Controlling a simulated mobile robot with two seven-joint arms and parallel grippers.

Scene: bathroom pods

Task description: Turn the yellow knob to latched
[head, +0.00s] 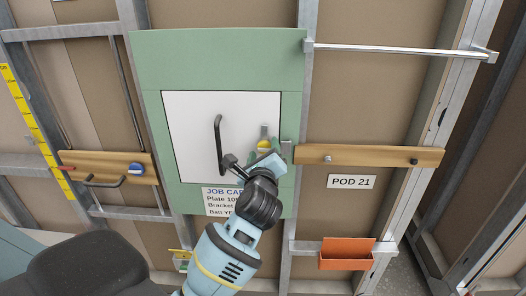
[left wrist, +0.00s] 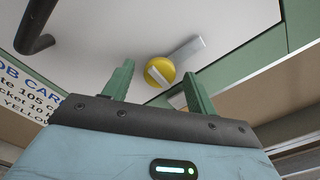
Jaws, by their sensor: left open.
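The yellow knob (head: 266,145) is on the lower right of a white door panel (head: 190,115), partly hidden behind my left gripper. In the left wrist view the round yellow knob (left wrist: 160,72) carries a pale grip bar lying diagonally, and a grey metal strip (left wrist: 186,50) runs up and right from behind it. My left gripper (left wrist: 158,85) is open, its two green fingers apart on either side of the knob in the picture. I cannot tell how far the fingertips are from the knob. My right gripper is not in view.
A dark curved handle (head: 218,145) stands out from the door left of the knob. A green frame (head: 220,60) surrounds the door. A job card (head: 222,203) hangs below. A wooden rail with pegs (head: 375,157) is at right, and an orange tray (head: 346,262) is lower right.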

